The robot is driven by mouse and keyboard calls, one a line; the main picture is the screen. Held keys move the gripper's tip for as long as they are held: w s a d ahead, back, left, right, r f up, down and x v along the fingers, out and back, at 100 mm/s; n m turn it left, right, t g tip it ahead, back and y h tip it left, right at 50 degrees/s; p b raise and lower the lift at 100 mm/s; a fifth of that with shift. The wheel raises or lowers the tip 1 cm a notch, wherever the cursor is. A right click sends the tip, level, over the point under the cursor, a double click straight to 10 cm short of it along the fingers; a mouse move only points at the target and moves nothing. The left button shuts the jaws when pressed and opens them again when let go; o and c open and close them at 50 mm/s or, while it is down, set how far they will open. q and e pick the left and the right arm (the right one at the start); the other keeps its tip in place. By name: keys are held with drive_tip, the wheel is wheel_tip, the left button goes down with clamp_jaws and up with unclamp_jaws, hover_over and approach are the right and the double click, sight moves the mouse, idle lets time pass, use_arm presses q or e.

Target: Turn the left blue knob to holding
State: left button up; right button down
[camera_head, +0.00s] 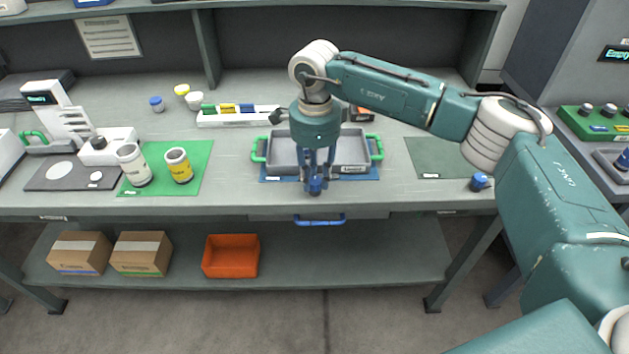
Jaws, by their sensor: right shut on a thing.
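The left blue knob (315,187) is near the bench's front edge, in front of the grey tray. My right gripper (317,178) reaches down from above and is shut on it, with the fingers around its sides. The fingers partly hide the knob, so I cannot tell its setting or read any mark. Another blue knob (480,182) stands farther right near the front edge, with nothing touching it. My left gripper is not in view.
A grey tray (352,137) with green handles sits just behind my right gripper. A blue drawer handle (319,221) is below the bench edge. A dark green mat (425,170) at right is empty.

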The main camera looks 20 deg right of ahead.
sight(317, 180)
drive_tip(key=shift+d+n+b, duration=0.15)
drive_tip(key=shift+n+b, duration=0.15)
drive_tip(key=shift+n, duration=0.3)
drive_tip(key=c, duration=1.4)
unclamp_jaws()
drive_tip(key=shift+d, duration=0.1)
drive_tip(key=shift+r, duration=0.3)
wheel_tip(317, 180, up, 12)
drive_tip(key=shift+f, duration=0.25)
